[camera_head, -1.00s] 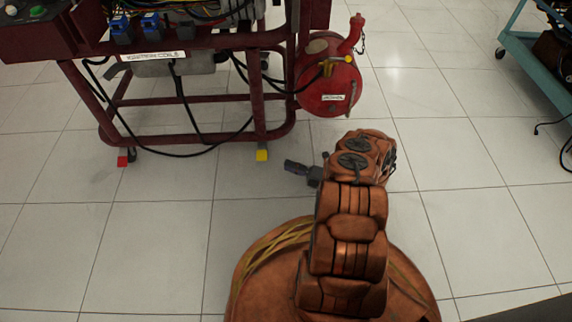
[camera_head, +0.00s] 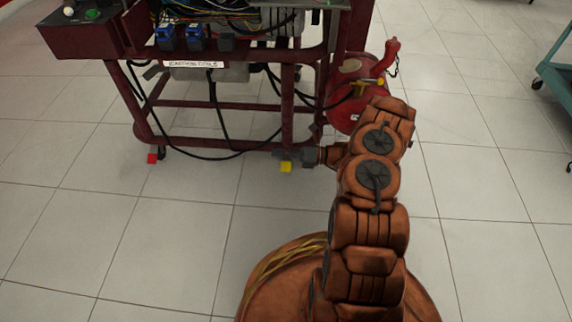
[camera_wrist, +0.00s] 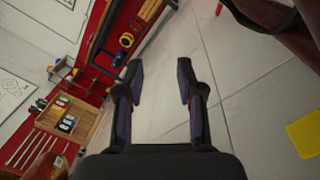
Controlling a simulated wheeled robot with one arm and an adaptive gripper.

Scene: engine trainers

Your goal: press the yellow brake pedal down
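The yellow brake pedal (camera_head: 286,166) is a small yellow block at the foot of the dark red stand's near right leg. In the wrist view the yellow pedal (camera_wrist: 304,135) shows at the right edge, outside the fingers. My gripper (camera_head: 284,153) points left, close by the pedal in the head view; I cannot tell whether it touches. In the wrist view my gripper (camera_wrist: 160,68) has its two dark fingers apart with nothing between them. The pedal's tilt is too small to tell.
The dark red engine stand (camera_head: 212,104) has hanging black cables. A red pedal (camera_head: 152,158) is at its left foot. A red tank (camera_head: 345,112) stands behind my arm. A teal cart (camera_head: 556,84) is at right. Tiled floor in front is clear.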

